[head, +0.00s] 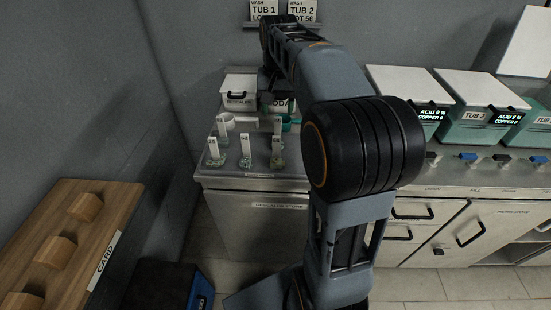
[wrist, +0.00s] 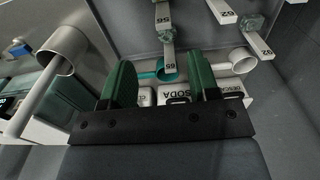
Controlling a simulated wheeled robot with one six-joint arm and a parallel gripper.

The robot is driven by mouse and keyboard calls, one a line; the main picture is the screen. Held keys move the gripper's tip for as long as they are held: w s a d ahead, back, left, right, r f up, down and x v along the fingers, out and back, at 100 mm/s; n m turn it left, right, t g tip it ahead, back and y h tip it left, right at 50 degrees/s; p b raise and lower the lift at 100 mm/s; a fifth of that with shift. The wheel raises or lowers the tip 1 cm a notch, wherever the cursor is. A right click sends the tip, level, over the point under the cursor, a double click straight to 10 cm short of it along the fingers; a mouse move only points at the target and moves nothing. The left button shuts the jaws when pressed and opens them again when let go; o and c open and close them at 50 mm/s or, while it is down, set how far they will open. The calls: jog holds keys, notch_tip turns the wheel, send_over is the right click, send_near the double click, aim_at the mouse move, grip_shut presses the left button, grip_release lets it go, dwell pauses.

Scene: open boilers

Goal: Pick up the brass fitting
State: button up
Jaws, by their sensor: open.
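No plainly brass-coloured fitting can be made out. Several small greenish, corroded-looking pieces, one of them a front piece (head: 277,163), sit at the feet of white numbered tags on a grey tray on the left counter. The wrist view shows a similar crusty piece (wrist: 166,36) on a tag beyond my fingers. My gripper (wrist: 162,62) is open, with two green fingers apart and nothing seen between them. In the head view its end is over the back of the counter, partly hidden by my arm.
A white descaler box (head: 239,92) and a soda container (head: 279,105) stand behind the tray. Lidded teal tubs (head: 471,118) stand right. A wooden card rack (head: 118,200) is at left.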

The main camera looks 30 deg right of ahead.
aim_at(276, 137)
jog(key=shift+w+f+b, duration=0.15)
jog(key=shift+w+f, duration=0.05)
jog(key=shift+f, duration=3.15)
jog(key=shift+w+f+b, duration=0.15)
jog(key=shift+w+f, duration=0.05)
jog(key=shift+f, duration=3.1)
grip_shut()
